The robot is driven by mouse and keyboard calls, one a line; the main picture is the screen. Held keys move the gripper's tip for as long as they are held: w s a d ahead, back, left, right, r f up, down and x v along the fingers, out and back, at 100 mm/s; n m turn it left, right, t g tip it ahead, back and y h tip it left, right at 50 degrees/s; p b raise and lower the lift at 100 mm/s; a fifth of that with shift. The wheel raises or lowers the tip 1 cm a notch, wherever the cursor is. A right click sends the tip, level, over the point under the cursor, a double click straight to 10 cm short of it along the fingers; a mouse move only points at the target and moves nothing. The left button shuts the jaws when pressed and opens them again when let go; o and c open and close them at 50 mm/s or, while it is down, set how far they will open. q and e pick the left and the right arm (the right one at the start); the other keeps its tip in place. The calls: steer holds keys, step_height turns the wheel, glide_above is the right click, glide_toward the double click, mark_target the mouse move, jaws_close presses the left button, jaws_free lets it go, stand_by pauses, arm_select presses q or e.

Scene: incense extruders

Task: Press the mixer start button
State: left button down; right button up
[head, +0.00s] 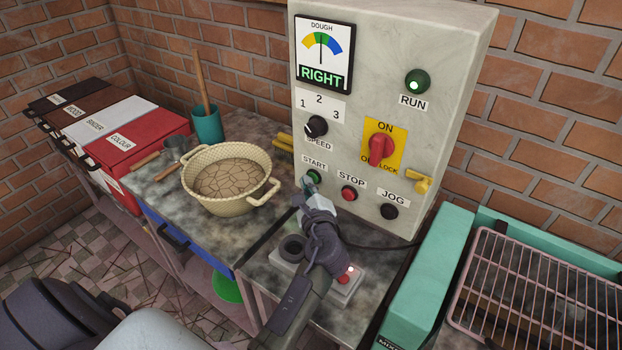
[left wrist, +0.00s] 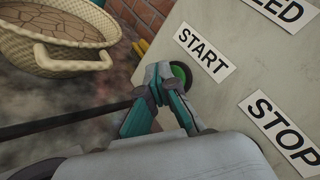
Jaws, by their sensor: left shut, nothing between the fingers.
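The mixer control panel (head: 390,120) is a tall pale box with labelled controls. The green start button (head: 314,177) sits below the START label, and it also shows in the left wrist view (left wrist: 181,74), partly hidden behind my fingers. My left gripper (head: 307,185) is shut and empty, its fingertips right at the start button. Whether the tips touch the button I cannot tell. The green RUN lamp (head: 417,81) looks bright at its centre. The dough gauge (head: 323,52) has its needle upright and reads RIGHT. My right gripper is not in view.
The red stop button (head: 349,193) and black jog button (head: 389,212) are to the right of start. A red lock switch (head: 381,149) is above. A woven-look basin (head: 228,178) stands on the counter at left. A wire rack (head: 540,290) is at right.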

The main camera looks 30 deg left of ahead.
arm_select(q)
steer(key=shift+s, duration=0.8)
steer(key=shift+p, duration=0.3)
steer(key=s, duration=0.1)
steer(key=s+p, duration=0.1)
steer(key=s, duration=0.3)
steer(key=shift+a, duration=0.25)
